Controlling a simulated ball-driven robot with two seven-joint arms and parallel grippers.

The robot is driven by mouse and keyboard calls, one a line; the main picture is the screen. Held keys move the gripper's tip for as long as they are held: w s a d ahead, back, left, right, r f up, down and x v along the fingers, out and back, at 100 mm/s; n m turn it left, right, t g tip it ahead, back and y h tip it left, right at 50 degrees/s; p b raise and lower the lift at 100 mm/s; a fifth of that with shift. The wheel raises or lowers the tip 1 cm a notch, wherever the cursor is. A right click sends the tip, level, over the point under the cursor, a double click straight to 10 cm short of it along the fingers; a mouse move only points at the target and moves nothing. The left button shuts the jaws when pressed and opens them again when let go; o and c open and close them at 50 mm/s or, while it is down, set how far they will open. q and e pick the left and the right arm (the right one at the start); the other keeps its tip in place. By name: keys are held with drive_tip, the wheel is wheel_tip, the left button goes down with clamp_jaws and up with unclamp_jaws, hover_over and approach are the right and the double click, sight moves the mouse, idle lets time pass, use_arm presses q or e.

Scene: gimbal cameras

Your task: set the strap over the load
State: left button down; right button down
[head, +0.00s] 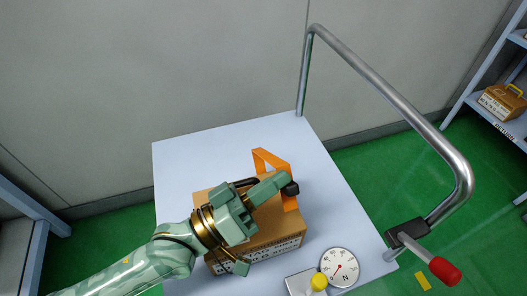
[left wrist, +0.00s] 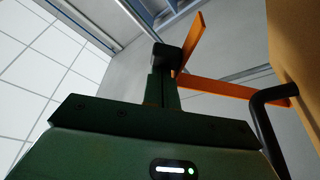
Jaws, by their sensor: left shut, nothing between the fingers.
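The load is a brown cardboard box (head: 262,246) with a printed label on its front, on a pale flat platform (head: 180,160). An orange strap (head: 270,158) stands up in a bent loop at the box's back right and comes down by its right side. My left gripper (head: 289,188) is over the box, its black tip by the strap. It is shut with nothing between the fingers. In the left wrist view the strap (left wrist: 225,88) passes behind the finger tip (left wrist: 166,58), and the box (left wrist: 295,50) is at the right. Whether tip and strap touch is unclear. My right gripper is not in view.
A metal rail (head: 390,95) rises along the platform's right, with a red-ended lever (head: 445,270) at its foot. A round dial (head: 339,267) and a yellow knob (head: 319,281) are at the front. Shelves (head: 490,105) stand at the right. The platform's back left is clear.

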sight(291, 196)
use_arm(q)
drive_tip(key=shift+s+d+f+m+h+b, duration=0.15)
drive_tip(key=shift+s+d+f+m+b, duration=0.1)
drive_tip(key=shift+s+f+m, duration=0.3)
drive_tip(key=shift+s+d+f+m+h+b, duration=0.15)
drive_tip(key=shift+s+d+f+m+b, duration=0.1)
drive_tip(key=shift+s+f+m, duration=0.3)
drive_tip(key=shift+s+d+f+m+g, duration=0.2)
drive_tip(key=shift+s+f+m+g, duration=0.15)
drive_tip(key=shift+s, duration=0.2)
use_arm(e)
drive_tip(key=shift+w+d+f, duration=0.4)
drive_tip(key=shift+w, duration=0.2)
use_arm(q)
drive_tip(key=shift+s, duration=0.1)
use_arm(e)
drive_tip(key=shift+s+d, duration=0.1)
